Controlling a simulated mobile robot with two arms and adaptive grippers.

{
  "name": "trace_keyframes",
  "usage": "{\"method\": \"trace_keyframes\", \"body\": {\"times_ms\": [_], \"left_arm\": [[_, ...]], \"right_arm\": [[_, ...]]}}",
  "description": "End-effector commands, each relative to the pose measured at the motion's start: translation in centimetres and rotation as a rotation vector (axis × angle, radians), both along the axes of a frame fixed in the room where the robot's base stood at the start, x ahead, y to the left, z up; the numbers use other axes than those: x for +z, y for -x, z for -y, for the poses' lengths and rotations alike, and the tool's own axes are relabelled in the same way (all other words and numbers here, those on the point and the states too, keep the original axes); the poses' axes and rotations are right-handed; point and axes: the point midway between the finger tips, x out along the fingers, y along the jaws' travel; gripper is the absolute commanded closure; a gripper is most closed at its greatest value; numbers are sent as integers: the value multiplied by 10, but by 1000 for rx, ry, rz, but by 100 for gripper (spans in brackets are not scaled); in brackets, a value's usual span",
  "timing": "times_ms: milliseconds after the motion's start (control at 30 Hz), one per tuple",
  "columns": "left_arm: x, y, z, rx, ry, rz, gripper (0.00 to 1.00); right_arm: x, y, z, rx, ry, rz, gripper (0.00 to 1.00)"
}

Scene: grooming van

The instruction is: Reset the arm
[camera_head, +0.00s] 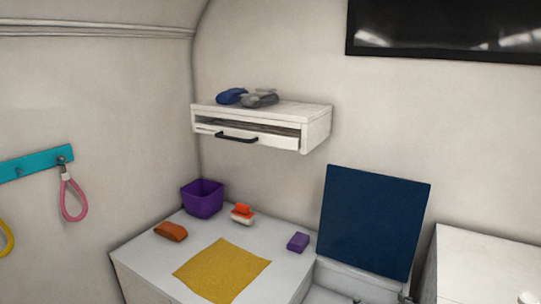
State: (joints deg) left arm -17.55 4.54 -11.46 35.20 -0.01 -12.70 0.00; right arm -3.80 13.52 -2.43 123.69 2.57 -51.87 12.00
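The task names only my arm, and no clear part of either arm or gripper shows in the head view. Neither my left nor my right gripper is in the picture, so their state and place are hidden.
A white counter (150,261) holds a purple bin (202,199), an orange-brown block (171,232), an orange-and-white brush (242,214), a purple block (298,242) and a yellow cloth (222,270). A wall drawer (270,139) is slightly open. A dark blue lid (372,220) stands raised.

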Motion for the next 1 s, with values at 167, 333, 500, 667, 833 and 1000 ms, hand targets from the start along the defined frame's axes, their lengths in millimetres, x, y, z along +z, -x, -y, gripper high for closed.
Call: {"method": "trace_keyframes", "body": {"times_ms": [167,333,500,667,833,1000], "left_arm": [[1,-8,1,0,2,14,60],[1,-15,1,0,3,24,60],[2,-22,1,0,3,33,60],[1,-17,1,0,3,26,60],[0,-3,0,0,0,6,60],[0,-1,0,0,0,2,60]], "right_arm": [[-25,23,-6,9,13,-87,19],[-50,52,-13,19,29,-188,19],[-81,95,-22,36,48,-324,19],[-109,144,-31,59,66,-471,19],[-131,204,-39,90,84,-638,19],[-145,262,-46,124,99,-794,19]]}}
